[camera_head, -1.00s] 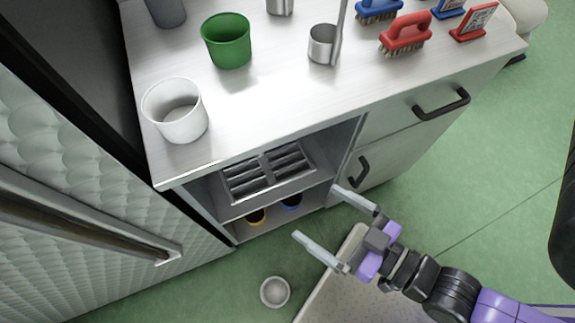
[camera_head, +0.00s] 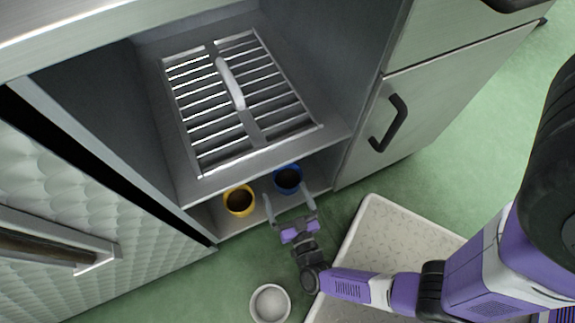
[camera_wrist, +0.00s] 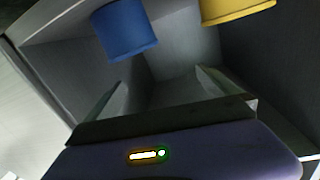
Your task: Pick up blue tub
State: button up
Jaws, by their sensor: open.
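The blue tub (camera_head: 288,180) stands on the low shelf of the open cabinet bay, near its right side. It holds something dark or is dark inside. It also shows in the wrist view (camera_wrist: 125,29), upper left of centre, beyond the fingers. My gripper (camera_head: 289,204) is open and empty at the front of the low shelf, just short of the blue tub. In the wrist view the fingers (camera_wrist: 168,92) point into the bay and a gap shows between them and the tub.
A yellow tub (camera_head: 239,201) stands to the left of the blue tub on the same shelf. A slatted metal rack (camera_head: 245,100) with a handle lies on the shelf above. A pale bowl (camera_head: 270,303) and a speckled mat (camera_head: 365,250) are on the green floor.

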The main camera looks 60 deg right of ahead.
aim_at(289, 192)
jog(key=d+f+h+b, duration=0.1)
jog(key=f, duration=0.1)
jog(key=w+d+f+g+b, duration=0.1)
jog(key=d+f, duration=0.1)
jog(key=f, duration=0.1)
jog(key=d+f+g+h+b, duration=0.1)
jog(key=f+b, duration=0.1)
jog(key=f, duration=0.1)
jog(key=shift+w+d+f+m+h, duration=0.1)
jog(key=shift+w+d+m+h, duration=0.1)
jog(key=shift+m+h, duration=0.15)
jog(key=shift+r+b+x, duration=0.2)
jog(key=shift+b+x, duration=0.55)
jog(key=shift+x, duration=3.15)
jog(key=shift+s, duration=0.1)
jog(key=c, duration=1.5)
jog(key=shift+c, duration=0.2)
jog(key=shift+r, duration=0.15)
